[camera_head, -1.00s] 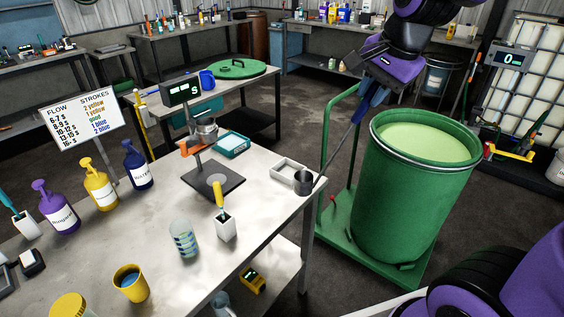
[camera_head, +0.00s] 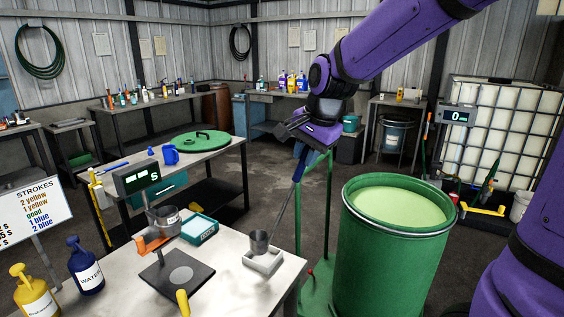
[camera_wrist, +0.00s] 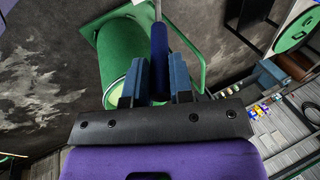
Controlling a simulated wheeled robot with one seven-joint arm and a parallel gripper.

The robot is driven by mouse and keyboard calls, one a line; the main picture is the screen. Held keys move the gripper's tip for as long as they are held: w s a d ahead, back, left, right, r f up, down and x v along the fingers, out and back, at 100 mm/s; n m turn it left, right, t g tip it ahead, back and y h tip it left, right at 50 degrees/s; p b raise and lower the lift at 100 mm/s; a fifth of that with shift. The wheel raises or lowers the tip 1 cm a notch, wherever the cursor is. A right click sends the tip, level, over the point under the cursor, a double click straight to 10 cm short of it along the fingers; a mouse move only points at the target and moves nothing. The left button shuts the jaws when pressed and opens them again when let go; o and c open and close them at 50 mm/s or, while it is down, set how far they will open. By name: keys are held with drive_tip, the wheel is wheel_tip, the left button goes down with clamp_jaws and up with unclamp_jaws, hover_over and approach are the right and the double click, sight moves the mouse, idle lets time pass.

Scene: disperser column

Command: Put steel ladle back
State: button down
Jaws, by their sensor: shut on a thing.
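The steel ladle has a grey cup (camera_head: 259,242), a long thin rod and a blue handle (camera_wrist: 159,50). My gripper (camera_head: 300,155) is shut on the blue handle, and the ladle hangs down at a slant with its cup lowest. The cup overlaps the back part of a small pale tray (camera_head: 266,264) at the table's right end. I cannot tell whether the cup rests in the tray or is just above it. In the wrist view my fingers (camera_wrist: 158,85) sit on both sides of the handle; the cup is hidden there.
A green drum (camera_head: 385,265) of pale green liquid stands right of the table, on a green trolley with a tall handle (camera_head: 329,205). On the metal table (camera_head: 235,282) are a stand with a display (camera_head: 136,178), a teal scale (camera_head: 199,229) and pump bottles (camera_head: 86,268).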

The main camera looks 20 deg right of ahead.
drive_tip(key=w+a+f, duration=0.1)
drive_tip(key=w+f, duration=0.3)
drive_tip(key=w, duration=0.5)
drive_tip(key=shift+a+f, duration=0.15)
drive_tip(key=shift+a, duration=0.15)
drive_tip(key=shift+f, duration=0.45)
drive_tip(key=c, duration=1)
unclamp_jaws()
drive_tip(key=shift+f, duration=0.1)
